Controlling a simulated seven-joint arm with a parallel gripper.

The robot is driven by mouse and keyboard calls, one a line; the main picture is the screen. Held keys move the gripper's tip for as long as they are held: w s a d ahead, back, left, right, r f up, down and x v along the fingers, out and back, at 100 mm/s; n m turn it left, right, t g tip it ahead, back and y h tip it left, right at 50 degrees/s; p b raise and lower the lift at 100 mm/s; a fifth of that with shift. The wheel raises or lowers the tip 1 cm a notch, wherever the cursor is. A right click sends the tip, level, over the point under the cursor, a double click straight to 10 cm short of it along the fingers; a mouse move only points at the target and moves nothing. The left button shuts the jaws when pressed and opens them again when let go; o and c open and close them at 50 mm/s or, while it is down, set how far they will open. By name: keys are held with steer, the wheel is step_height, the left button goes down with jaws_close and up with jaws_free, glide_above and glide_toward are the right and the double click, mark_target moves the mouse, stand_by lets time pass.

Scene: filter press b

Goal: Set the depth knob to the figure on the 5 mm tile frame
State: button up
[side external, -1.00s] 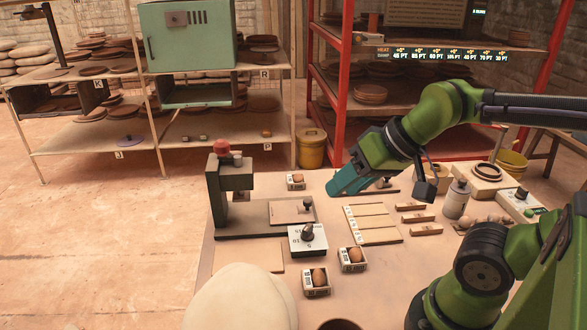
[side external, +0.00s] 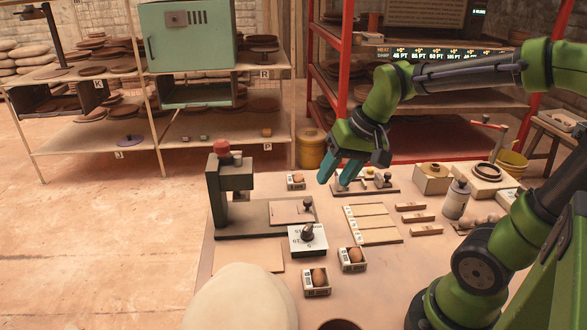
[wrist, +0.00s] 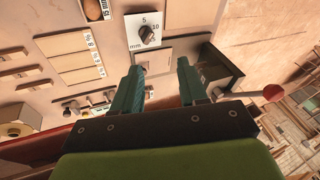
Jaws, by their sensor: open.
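The depth knob (side external: 307,231) is a dark knob on a white dial box at the front middle of the table. In the wrist view the knob (wrist: 147,36) shows with the marks 5, 10 and mm around it; its exact pointing is too small to tell. Small tile boxes with brown lumps (side external: 351,257) stand nearby; one label in the wrist view reads 15 mm (wrist: 107,9). I cannot make out a 5 mm label on any frame. My gripper (side external: 333,183) is open and empty, above the table behind the knob and apart from it; its fingers (wrist: 159,70) also show in the wrist view.
A dark green press (side external: 228,185) with a red top stands left of the knob. A board with pale strips (side external: 372,224) lies to its right. Wooden blocks (side external: 416,217) and a bottle (side external: 456,200) stand farther right.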

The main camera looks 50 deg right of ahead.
steer(key=w+d+f+m+g+y, duration=0.2)
steer(key=w+d+f+m+g, duration=0.25)
steer(key=w+d+m, duration=0.35)
steer(key=m+y, duration=0.1)
glide_toward(308, 226)
steer(key=shift+g, duration=0.35)
steer(key=x, duration=0.8)
steer(key=shift+w+a+f, duration=0.15)
steer(key=shift+w+f, duration=0.1)
steer(key=shift+f, duration=0.15)
jaws_close()
